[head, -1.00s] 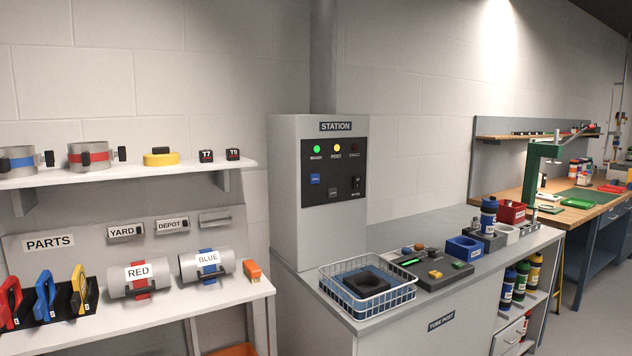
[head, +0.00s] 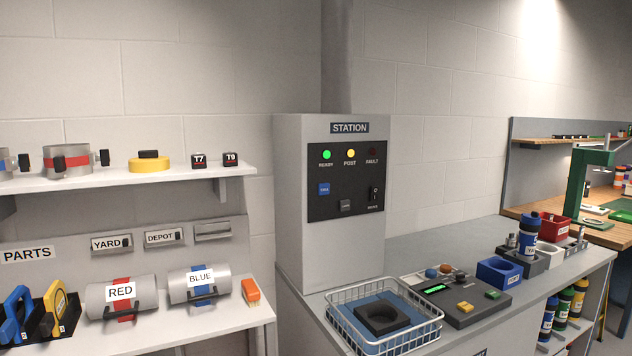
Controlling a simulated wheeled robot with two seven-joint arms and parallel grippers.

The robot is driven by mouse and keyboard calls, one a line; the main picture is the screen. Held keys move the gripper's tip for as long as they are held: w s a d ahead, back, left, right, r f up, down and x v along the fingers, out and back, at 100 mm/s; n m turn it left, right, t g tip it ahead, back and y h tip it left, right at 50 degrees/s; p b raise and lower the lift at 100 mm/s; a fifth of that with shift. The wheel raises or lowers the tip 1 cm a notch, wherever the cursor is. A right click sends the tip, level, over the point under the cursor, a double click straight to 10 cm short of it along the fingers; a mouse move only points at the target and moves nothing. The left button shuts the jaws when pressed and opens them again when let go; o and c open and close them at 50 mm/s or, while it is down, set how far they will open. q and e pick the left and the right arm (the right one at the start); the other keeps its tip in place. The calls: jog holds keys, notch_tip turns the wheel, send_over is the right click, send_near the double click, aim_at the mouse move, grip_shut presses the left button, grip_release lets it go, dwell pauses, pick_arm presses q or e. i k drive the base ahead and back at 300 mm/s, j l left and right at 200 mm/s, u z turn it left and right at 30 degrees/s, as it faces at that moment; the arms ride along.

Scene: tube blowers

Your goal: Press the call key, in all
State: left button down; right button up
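The grey station cabinet (head: 306,240) stands in the middle of the view, with a black panel (head: 346,205) on its front. A blue square key (head: 324,189) sits at the panel's left; its small lettering is hard to read but may be CALL. A grey key (head: 346,206) is lower on the panel, and a black rocker switch (head: 374,193) is at the right. The READY lamp (head: 327,154) glows green and the POST lamp (head: 350,153) yellow; the FAULT lamp (head: 372,152) is dark. Neither of my grippers is in view.
A wire basket (head: 384,340) with a dark ring-shaped piece stands before the cabinet. A dark console (head: 456,299) with coloured buttons and a green display is to its right. Shelves of parts (head: 120,172) are at left, a workbench (head: 537,203) at right.

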aim_at(323, 188)
jog(key=i+l+u, duration=0.45)
jog(key=i+l, duration=1)
